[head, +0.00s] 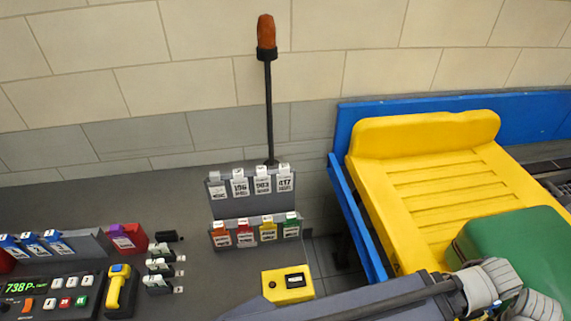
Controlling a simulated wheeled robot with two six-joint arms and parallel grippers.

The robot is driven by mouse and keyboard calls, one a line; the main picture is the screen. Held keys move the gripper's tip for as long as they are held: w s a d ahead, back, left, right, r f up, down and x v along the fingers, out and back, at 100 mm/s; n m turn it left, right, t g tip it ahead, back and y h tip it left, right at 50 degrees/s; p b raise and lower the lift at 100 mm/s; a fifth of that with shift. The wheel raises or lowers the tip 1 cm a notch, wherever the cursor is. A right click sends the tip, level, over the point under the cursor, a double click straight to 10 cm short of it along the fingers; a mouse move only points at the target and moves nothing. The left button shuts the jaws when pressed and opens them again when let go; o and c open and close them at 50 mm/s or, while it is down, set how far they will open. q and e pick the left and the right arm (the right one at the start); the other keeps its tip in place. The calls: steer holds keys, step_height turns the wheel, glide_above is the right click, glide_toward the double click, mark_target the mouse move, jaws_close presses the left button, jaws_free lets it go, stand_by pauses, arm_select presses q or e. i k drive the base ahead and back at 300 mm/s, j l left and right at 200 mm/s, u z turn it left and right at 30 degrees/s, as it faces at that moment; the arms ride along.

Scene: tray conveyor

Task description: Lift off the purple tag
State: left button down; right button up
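The purple tag (122,231) with a white label stands at the left, in or against a red holder (138,234) at the right end of a grey rail. I cannot tell how it is fixed there. Nothing touches it. Grey links of my arm cross the bottom right of the head view, well to the right of the tag. Neither of my grippers is in view.
Blue tags (32,243) sit left of the purple tag, and black clips with white labels (160,265) just right. A grey rack (215,206) holds white and coloured tags. A yellow scanner (118,289), a yellow box (286,286) and a yellow tray (437,190) with a green block (520,250) stand around.

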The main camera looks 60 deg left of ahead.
mark_target(123, 240)
steer(key=u, duration=3.5)
